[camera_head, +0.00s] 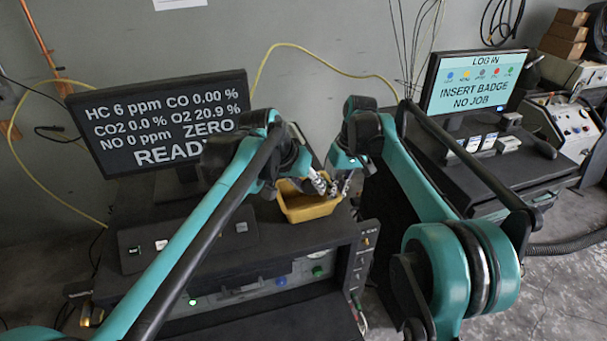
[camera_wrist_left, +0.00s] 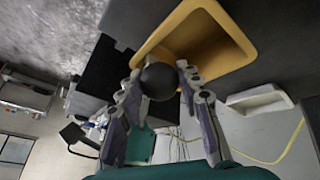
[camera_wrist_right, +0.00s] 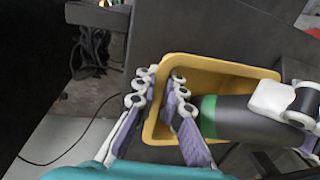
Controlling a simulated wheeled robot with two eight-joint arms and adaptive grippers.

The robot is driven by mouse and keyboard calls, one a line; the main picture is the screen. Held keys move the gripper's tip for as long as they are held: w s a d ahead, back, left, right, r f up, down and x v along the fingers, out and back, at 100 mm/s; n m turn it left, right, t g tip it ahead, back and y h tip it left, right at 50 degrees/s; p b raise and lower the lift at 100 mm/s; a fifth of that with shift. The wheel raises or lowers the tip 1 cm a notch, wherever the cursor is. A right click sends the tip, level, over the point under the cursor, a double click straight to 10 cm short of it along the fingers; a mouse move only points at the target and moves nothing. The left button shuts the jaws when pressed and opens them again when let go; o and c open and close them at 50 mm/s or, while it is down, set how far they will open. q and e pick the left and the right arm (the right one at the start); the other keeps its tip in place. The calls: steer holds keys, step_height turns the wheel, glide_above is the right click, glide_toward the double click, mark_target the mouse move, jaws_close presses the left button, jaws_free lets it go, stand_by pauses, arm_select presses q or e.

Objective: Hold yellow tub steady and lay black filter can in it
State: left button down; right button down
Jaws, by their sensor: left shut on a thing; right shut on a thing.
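The yellow tub (camera_head: 308,212) stands on the dark bench top below the left monitor. My right gripper (camera_head: 345,184) is shut on the tub's rim; the right wrist view shows its fingers (camera_wrist_right: 163,76) on either side of one wall. My left gripper (camera_head: 320,184) is shut on the black filter can (camera_wrist_left: 158,82), seen end-on between its fingers (camera_wrist_left: 160,75). In the right wrist view the can (camera_wrist_right: 245,118), with a green band, lies lengthwise across the tub's opening. I cannot tell whether it touches the tub's floor. The can is not clear in the head view.
A monitor (camera_head: 160,120) stands behind the bench at left, and a keyboard-like panel (camera_head: 190,238) lies left of the tub. A second monitor (camera_head: 472,85) and console are at right. A yellow cable hangs on the wall. The bench's front edge is close to the tub.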

arm_select(q)
steer(key=s+r+m+t+y, duration=0.1)
steer(key=s+r+m, duration=0.25)
steer(key=m, duration=0.25)
steer(key=shift+w+a+f, duration=0.15)
steer(key=shift+w+f, duration=1.3)
steer(key=shift+w, duration=0.05)
steer(key=shift+w+a+f, duration=0.15)
steer(key=shift+w+f, duration=1.25)
steer(key=shift+w, duration=0.1)
arm_select(e)
steer(key=shift+a, duration=0.15)
steer(key=shift+s, duration=0.1)
